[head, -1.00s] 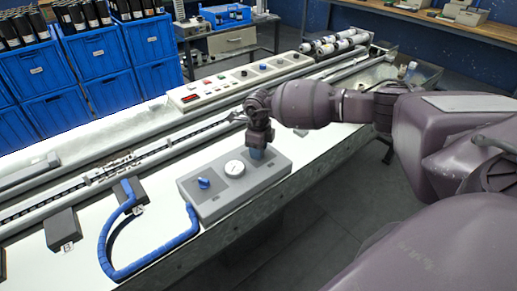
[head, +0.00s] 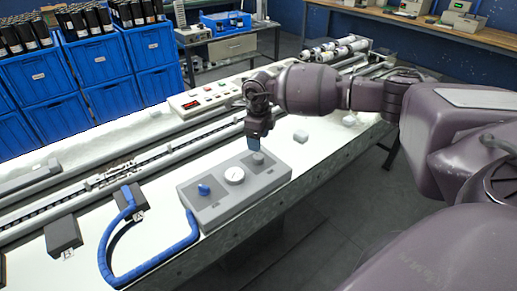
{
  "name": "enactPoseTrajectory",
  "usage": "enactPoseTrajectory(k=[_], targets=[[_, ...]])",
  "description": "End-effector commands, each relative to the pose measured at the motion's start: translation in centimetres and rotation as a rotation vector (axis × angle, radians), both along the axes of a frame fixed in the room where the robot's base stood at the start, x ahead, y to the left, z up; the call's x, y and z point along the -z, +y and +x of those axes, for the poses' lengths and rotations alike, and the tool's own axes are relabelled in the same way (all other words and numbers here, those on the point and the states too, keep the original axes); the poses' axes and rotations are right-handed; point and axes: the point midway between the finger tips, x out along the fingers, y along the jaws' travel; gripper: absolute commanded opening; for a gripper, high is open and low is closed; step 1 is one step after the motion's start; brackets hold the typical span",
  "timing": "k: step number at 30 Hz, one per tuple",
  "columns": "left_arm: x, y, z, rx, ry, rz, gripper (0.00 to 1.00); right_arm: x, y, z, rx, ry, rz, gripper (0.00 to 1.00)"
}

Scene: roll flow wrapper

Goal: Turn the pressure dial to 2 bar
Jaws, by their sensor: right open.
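A grey control box (head: 222,207) lies on the near part of the white bench. On its top are a blue knob (head: 203,189) at the left, a round white gauge (head: 234,175) in the middle and a small grey dial (head: 258,158) at the right. The gauge reading and dial marks are too small to read. My right gripper (head: 254,146) points down with its fingertips just above the grey dial, apart from it as far as I can tell. It is open and empty. My left gripper is not in view.
A blue hose (head: 150,268) loops from the box to a dark block (head: 130,203). A long conveyor rail (head: 130,167) and a button panel (head: 205,97) lie behind. Blue crates (head: 92,60) stand at the back left. Small white pieces (head: 300,136) lie right of the gripper.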

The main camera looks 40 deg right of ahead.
Motion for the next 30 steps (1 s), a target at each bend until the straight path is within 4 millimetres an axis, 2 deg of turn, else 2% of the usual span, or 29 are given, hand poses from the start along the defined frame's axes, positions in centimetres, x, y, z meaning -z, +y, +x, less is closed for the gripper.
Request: enactPoseTrajectory(k=[3, 10, 26, 30], targets=[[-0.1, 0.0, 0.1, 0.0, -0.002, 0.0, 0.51, -1.9, 0.0, 0.1, -0.001, -0.004, 0.0, 0.65], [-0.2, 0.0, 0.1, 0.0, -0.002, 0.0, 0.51, -3.6, 0.0, 0.0, -0.001, -0.001, 0.001, 0.65], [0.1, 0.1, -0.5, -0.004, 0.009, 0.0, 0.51, -3.7, 0.0, 0.0, 0.0, -0.001, 0.001, 0.65], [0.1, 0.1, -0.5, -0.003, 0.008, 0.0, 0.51, -3.0, 1.1, -0.2, -0.008, -0.004, 0.037, 0.65]])
